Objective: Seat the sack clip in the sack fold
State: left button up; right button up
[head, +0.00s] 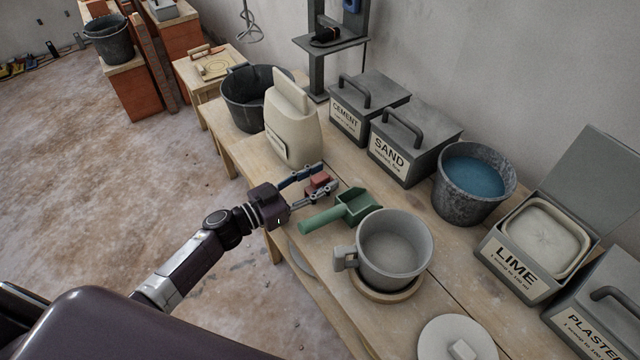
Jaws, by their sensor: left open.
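The beige sack (291,128) stands upright on the wooden bench, with a narrower folded top. A small red block-like piece (318,182), which looks like the sack clip, is on the bench just in front of the sack. My left gripper (325,178) reaches in from the left and is open, with a finger on each side of the red piece. I cannot tell whether the fingers touch it. My right gripper is not in view.
A green scoop (352,206) lies close to the right of my left gripper, beside a grey mug-like pot (394,246). Cement (368,105) and sand (413,146) boxes stand behind. A black bucket (247,101) is left of the sack, and a bucket of blue liquid (471,200) is right.

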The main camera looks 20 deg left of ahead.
aim_at(320, 177)
pick_arm(q)
grip_shut()
notch_tip(320, 177, up, 20)
jog(key=p, duration=0.4)
dwell(0.4)
